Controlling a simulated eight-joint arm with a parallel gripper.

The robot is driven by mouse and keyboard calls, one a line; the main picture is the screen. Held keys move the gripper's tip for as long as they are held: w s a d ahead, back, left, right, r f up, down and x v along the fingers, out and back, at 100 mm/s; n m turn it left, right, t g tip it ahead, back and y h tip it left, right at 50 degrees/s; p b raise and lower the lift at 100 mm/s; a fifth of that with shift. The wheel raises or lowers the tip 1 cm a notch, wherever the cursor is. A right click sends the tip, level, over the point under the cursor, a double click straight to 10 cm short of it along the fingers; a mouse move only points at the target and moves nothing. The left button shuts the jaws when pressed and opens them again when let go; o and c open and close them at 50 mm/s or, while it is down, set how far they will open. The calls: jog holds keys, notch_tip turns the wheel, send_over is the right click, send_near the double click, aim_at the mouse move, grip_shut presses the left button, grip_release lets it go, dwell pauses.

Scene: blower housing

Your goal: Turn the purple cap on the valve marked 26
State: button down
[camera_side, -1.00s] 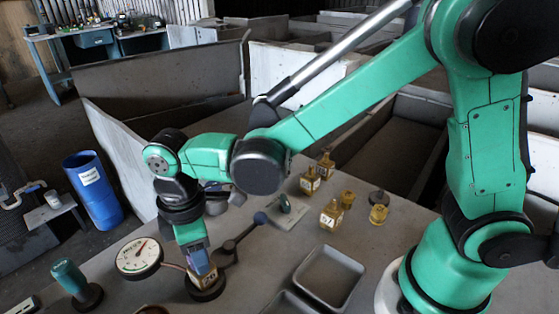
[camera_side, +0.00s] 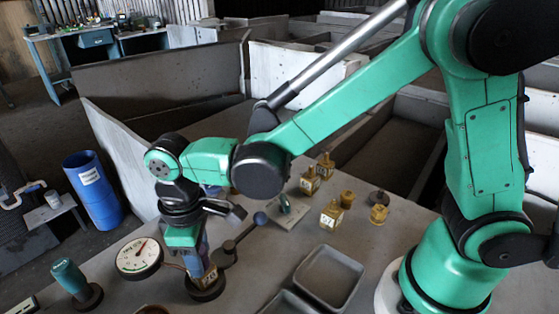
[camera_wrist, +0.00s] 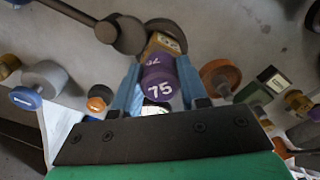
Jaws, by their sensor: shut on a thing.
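My gripper (camera_wrist: 160,72) is shut on a purple cap (camera_wrist: 160,82), with a blue finger on each side of it. Below the cap is a brass valve body (camera_wrist: 168,38) with a pale label, partly hidden. In the side view my gripper (camera_side: 203,262) points down over the valve, whose pale label (camera_side: 210,278) faces the camera above a dark round base (camera_side: 206,290). The cap is mostly hidden there by the fingers.
A dial gauge (camera_side: 139,257) stands close left of the valve. A lever with a blue ball (camera_side: 260,218) reaches out to its right. A teal-handled part (camera_side: 69,279) is at far left. Grey trays (camera_side: 329,279) and several brass valves (camera_side: 331,216) lie to the right.

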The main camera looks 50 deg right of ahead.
jog(key=m, duration=0.3)
jog(key=shift+m, duration=2)
jog(key=shift+d, duration=0.1)
jog(key=shift+m, duration=1)
grip_release()
jog(key=shift+r, duration=0.15)
